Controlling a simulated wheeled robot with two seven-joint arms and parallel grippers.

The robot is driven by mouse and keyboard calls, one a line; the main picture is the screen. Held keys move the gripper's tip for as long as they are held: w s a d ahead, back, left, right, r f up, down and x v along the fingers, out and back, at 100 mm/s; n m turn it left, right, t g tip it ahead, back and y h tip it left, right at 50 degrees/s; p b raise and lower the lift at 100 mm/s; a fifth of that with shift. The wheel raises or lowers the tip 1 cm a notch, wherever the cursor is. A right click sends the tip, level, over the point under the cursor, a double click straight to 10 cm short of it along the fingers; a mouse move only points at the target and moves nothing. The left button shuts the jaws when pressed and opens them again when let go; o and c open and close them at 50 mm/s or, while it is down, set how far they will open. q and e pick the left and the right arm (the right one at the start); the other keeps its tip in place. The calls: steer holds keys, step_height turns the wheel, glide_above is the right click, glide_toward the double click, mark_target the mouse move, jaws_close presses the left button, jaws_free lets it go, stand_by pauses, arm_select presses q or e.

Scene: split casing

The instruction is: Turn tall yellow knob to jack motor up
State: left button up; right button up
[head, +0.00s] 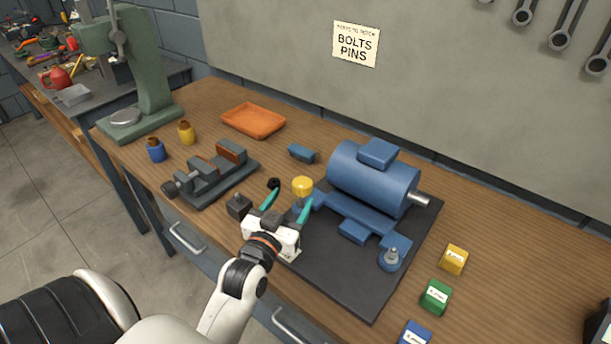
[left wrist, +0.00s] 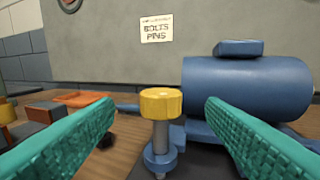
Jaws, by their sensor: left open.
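The tall yellow knob (head: 302,186) stands upright at the left end of the blue motor's base, on top of a bolt-like post. The blue motor (head: 372,178) lies on a dark plate (head: 345,283) on the workbench. My left gripper (head: 289,198) is open, its teal fingers pointing at the knob. In the left wrist view the yellow knob (left wrist: 161,103) stands between the two open fingers (left wrist: 160,108), a little beyond their tips, with gaps on both sides and no contact visible. The motor (left wrist: 248,88) shows behind the right finger. My right gripper is not in view.
A vise (head: 210,176) and a small dark block (head: 239,206) lie left of the gripper. Yellow (head: 454,259), green (head: 436,296) and blue (head: 415,333) boxes stand at the right. An orange tray (head: 253,120) and a green press (head: 145,75) are farther back.

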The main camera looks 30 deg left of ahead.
mark_target(308, 180)
arm_select(q)
steer(key=w, duration=0.2)
steer(key=w+a, duration=0.1)
steer(key=w, duration=0.2)
steer(key=w+p, duration=0.1)
steer(key=w, duration=0.2)
steer(key=shift+w+a, duration=0.2)
steer(key=shift+a, duration=0.15)
steer(key=c, duration=1)
steer(key=shift+m+h, duration=0.7)
steer(key=shift+h, duration=0.4)
steer(key=shift+d+m+h, duration=0.15)
steer(key=shift+m+h, duration=0.25)
steer(key=shift+h, duration=0.4)
steer(key=shift+d+f+m+h+b, duration=0.15)
steer(key=shift+m+h+b, duration=0.6)
steer(key=shift+m+h, duration=0.75)
steer(key=shift+n+h, duration=0.3)
steer(key=shift+d, duration=0.1)
